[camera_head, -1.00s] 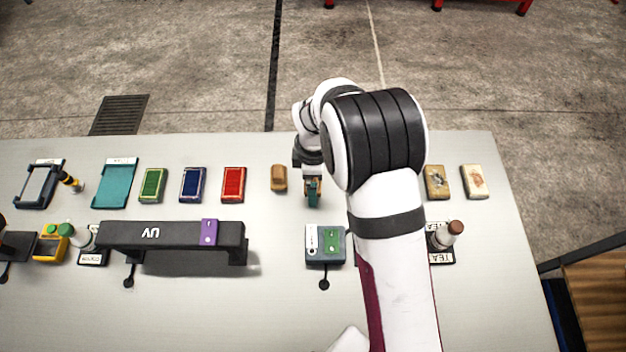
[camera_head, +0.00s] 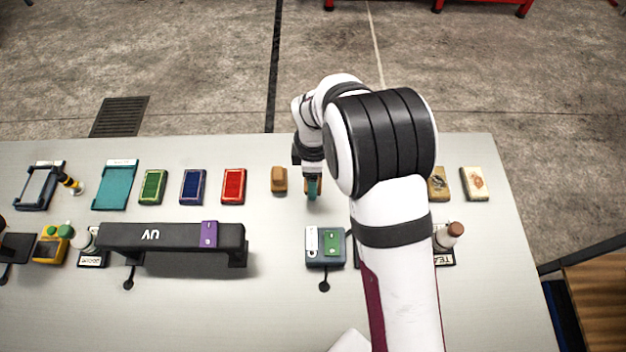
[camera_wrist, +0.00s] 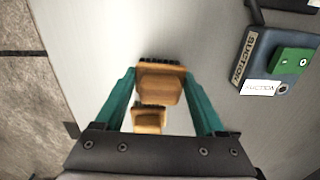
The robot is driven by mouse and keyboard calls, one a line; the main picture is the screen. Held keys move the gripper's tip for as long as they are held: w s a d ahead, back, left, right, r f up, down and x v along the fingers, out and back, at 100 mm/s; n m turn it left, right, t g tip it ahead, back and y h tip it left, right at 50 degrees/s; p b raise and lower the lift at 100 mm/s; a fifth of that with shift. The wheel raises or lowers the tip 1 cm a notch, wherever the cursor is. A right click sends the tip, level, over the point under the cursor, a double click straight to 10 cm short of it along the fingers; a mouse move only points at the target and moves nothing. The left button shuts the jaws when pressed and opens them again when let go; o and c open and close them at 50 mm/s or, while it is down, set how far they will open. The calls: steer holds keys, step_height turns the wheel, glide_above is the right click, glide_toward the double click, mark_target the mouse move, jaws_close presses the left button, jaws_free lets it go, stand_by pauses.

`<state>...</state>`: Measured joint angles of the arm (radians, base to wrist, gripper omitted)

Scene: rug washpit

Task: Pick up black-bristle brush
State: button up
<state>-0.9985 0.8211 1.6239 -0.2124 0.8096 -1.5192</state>
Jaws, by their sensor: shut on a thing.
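The black-bristle brush (camera_wrist: 160,84) has a wooden body with a row of dark bristles along its far edge in the wrist view. My gripper (camera_wrist: 159,73) has its teal fingers shut on the brush's two sides. In the head view my gripper (camera_head: 313,188) is over the back part of the table, with the held brush mostly hidden by the fingers. A second wooden brush (camera_head: 279,180) lies just left of it, and it also shows lower in the wrist view (camera_wrist: 148,117).
Red (camera_head: 233,185), blue (camera_head: 193,186) and green (camera_head: 153,186) pads lie in a row at left. A grey device with a green block (camera_head: 331,242) stands in front of my gripper. A black UV bar (camera_head: 170,236) is front left. Two pale blocks (camera_head: 474,183) lie at right.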

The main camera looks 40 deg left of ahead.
steer(key=r, duration=0.2)
steer(key=d+r, duration=0.1)
steer(key=shift+w, duration=0.3)
steer(key=w+d+r, duration=0.4)
steer(key=d+r, duration=0.2)
steer(key=d, duration=0.3)
steer(key=shift+w+d, duration=0.25)
